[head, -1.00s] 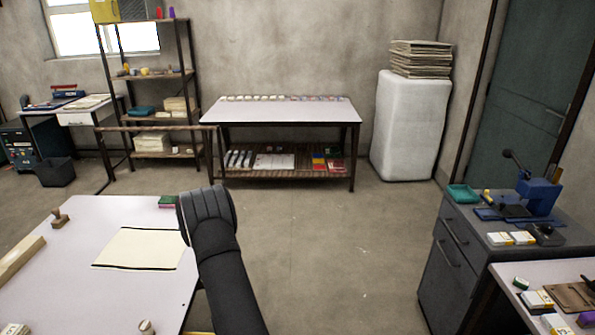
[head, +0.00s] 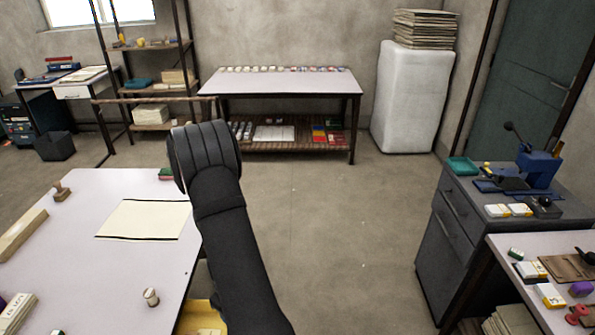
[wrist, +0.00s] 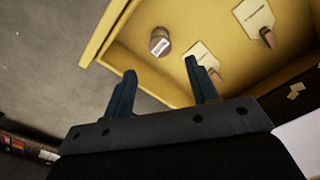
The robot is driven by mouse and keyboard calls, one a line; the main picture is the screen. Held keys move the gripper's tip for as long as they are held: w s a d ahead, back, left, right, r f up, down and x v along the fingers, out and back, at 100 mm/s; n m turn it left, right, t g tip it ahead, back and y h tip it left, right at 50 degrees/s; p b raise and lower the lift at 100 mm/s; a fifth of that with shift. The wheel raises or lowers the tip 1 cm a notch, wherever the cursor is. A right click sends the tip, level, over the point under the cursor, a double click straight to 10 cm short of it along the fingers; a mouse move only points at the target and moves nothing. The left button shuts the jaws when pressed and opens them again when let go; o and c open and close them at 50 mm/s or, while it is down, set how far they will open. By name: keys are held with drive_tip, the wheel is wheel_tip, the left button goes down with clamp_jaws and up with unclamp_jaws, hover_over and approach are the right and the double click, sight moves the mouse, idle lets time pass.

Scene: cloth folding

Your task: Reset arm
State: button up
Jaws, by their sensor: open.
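My arm (head: 232,240) rises from the bottom of the head view, its dark elbow at the right edge of the near table. The gripper itself is outside the head view. In the wrist view my gripper (wrist: 163,90) shows two dark blue fingers spread apart with nothing between them. A cream cloth (head: 146,219) with dark edges at top and bottom lies flat on the near table (head: 120,270), left of my arm. In the wrist view the fingers are over a yellow drawer or box (wrist: 112,35) holding a small round item and tagged items.
A wooden stamp (head: 61,191), a wooden bar (head: 22,235) and a small spool-like item (head: 151,297) are on the near table. A dark cabinet (head: 450,240) stands at right. The floor (head: 330,240) between is clear.

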wheel_tip(320, 180, down, 10)
drive_tip(key=shift+f, duration=0.15)
wheel_tip(320, 180, up, 10)
drive_tip(key=shift+f, duration=0.1)
drive_tip(key=w+a+r+n, duration=0.1)
drive_tip(key=w+a+r, duration=0.5)
drive_tip(key=a+r, duration=0.25)
drive_tip(key=w+a+r+n, duration=0.1)
drive_tip(key=w+a+r, duration=0.65)
drive_tip(key=a, duration=0.25)
drive_tip(key=shift+s+a+f, duration=0.25)
drive_tip(key=shift+s+a, duration=0.05)
drive_tip(key=shift+a, duration=0.45)
drive_tip(key=shift+s+a+f, duration=0.3)
drive_tip(key=shift+a, duration=0.5)
drive_tip(key=shift+s+a+f, duration=0.25)
drive_tip(key=shift+s+a, duration=0.05)
drive_tip(key=shift+a, duration=0.45)
